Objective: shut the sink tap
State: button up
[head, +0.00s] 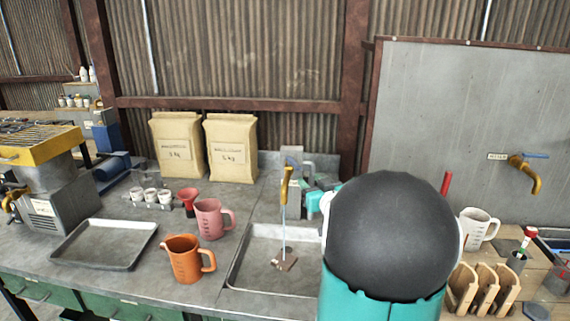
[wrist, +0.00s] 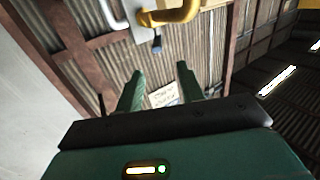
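The sink tap's yellow spout (head: 286,184) stands over the metal sink basin (head: 252,255). A thin pale stream of water (head: 284,222) runs from it into the basin. In the wrist view a yellow spout (wrist: 178,13) shows at the top, with a small dark blue part (wrist: 157,42) below it that may be the handle. My gripper (wrist: 160,78) is open and empty, its green fingers apart and short of these parts. In the head view my arm's large dark dome hides most of the gripper and the sink's right side.
A second yellow tap (head: 527,172) with a blue handle is on the grey wall panel at right. An orange jug (head: 186,260), a pink jug (head: 209,219) and a metal tray (head: 104,244) stand left of the sink. Two paper sacks (head: 231,148) are behind. A white jug (head: 477,228) stands right.

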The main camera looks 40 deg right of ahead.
aim_at(290, 158)
jog(key=x, duration=1.3)
jog(key=shift+w+d, duration=0.25)
jog(key=shift+d, duration=0.1)
grip_shut()
